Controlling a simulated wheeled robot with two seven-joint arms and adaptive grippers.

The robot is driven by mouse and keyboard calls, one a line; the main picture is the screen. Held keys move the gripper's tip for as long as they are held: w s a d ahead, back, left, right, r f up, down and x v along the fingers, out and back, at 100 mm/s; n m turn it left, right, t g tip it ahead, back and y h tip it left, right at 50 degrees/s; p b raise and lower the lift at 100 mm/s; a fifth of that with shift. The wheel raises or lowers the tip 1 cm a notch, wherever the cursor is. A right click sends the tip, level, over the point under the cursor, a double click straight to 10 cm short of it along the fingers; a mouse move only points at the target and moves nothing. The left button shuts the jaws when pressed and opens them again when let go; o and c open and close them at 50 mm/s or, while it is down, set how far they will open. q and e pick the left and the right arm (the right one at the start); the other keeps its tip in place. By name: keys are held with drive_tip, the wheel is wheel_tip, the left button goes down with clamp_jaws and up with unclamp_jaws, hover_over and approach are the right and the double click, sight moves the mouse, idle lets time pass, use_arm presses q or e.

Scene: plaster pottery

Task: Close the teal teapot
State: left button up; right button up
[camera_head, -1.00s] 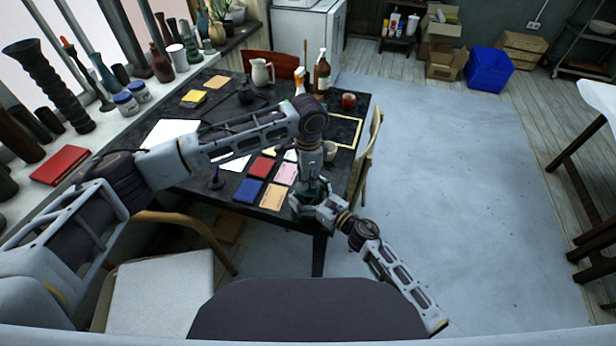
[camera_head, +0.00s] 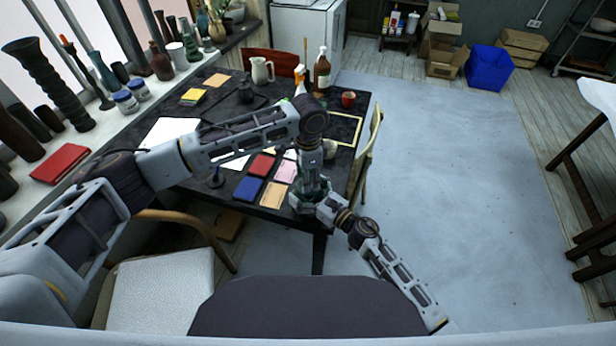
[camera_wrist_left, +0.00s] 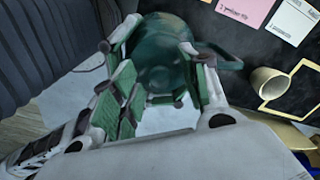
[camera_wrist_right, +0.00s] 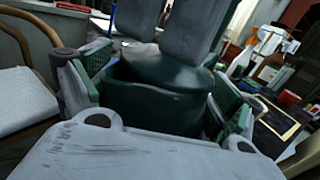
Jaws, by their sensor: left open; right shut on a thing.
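The teal teapot (camera_wrist_right: 155,105) stands at the near right corner of the dark table. In the right wrist view its body lies between the fingers of my right gripper (camera_wrist_right: 155,88), which is shut on it from the near side. The teal lid (camera_wrist_right: 165,72) shows at the top of the pot; I cannot tell whether it sits fully in the opening. My left gripper (camera_head: 312,184) points down just above the lid with its fingers open. In the left wrist view the teapot (camera_wrist_left: 165,50) shows beyond and between those fingers. The head view mostly hides the pot behind both grippers.
Colored cards, including a blue one (camera_head: 248,189) and a pink one (camera_head: 286,172), lie left of the grippers. A cream cup (camera_wrist_left: 268,82) stands nearby. A brown bottle (camera_head: 322,72) and a red cup (camera_head: 348,99) stand farther back. A wooden chair (camera_head: 368,150) borders the table's right side.

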use_arm(q)
drive_tip(key=shift+r, duration=0.15)
wheel_tip(320, 180, up, 12)
idle(0.7)
drive_tip(key=shift+f, duration=0.2)
use_arm(e)
drive_tip(key=o, duration=1.1)
drive_tip(key=shift+o, duration=0.2)
drive_tip(key=shift+s+d, duration=0.1)
drive_tip(key=shift+d, duration=0.05)
drive_tip(key=v, duration=1.1)
drive_tip(key=shift+s+d, duration=0.2)
use_arm(q)
drive_tip(key=shift+d, duration=0.1)
use_arm(e)
drive_tip(key=shift+s+d, duration=0.1)
